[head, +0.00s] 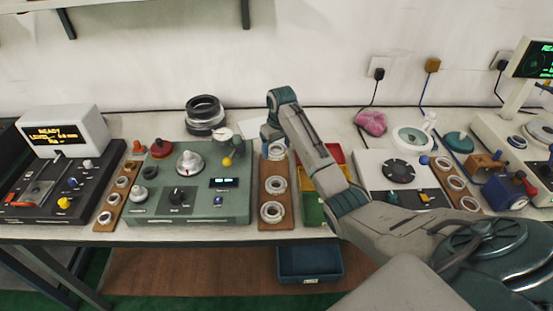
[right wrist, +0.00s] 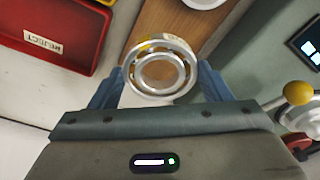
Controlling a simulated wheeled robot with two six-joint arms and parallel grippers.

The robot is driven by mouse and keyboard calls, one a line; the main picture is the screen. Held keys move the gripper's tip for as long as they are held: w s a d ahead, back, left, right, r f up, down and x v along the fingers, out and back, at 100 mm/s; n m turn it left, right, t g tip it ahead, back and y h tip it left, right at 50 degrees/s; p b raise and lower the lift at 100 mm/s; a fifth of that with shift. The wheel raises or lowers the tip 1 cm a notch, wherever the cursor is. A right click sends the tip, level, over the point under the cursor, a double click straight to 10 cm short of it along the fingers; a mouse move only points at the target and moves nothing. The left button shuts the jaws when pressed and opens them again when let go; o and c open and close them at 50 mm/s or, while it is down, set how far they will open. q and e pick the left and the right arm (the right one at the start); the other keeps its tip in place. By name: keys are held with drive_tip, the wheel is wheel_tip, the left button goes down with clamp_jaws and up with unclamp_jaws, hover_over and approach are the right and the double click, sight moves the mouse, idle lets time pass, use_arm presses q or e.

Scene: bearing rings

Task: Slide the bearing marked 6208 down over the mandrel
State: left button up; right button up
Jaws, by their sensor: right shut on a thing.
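My right gripper (head: 272,143) is over the far end of a wooden board (head: 273,200) in the head view. In the right wrist view the gripper (right wrist: 159,82) is shut on a silver bearing ring (right wrist: 160,90), with one blue finger on each side. The wood lies just below the ring; I cannot tell whether they touch. Its marking is not readable. Two more bearings, a middle one (head: 274,184) and a near one (head: 271,212), lie on the board. A silver stepped round piece (head: 189,161) on the green machine may be the mandrel. My left gripper is not in view.
The green machine (head: 150,208) stands left of the board, with a dial gauge (head: 222,135) and a yellow ball lever (head: 227,161). A red reject bin (right wrist: 55,35) is close by. Black rings (head: 204,112) are stacked behind. A white machine (head: 375,165) stands right.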

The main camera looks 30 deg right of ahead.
wheel_tip(320, 180, up, 11)
drive_tip(key=p, duration=0.8)
idle(0.5)
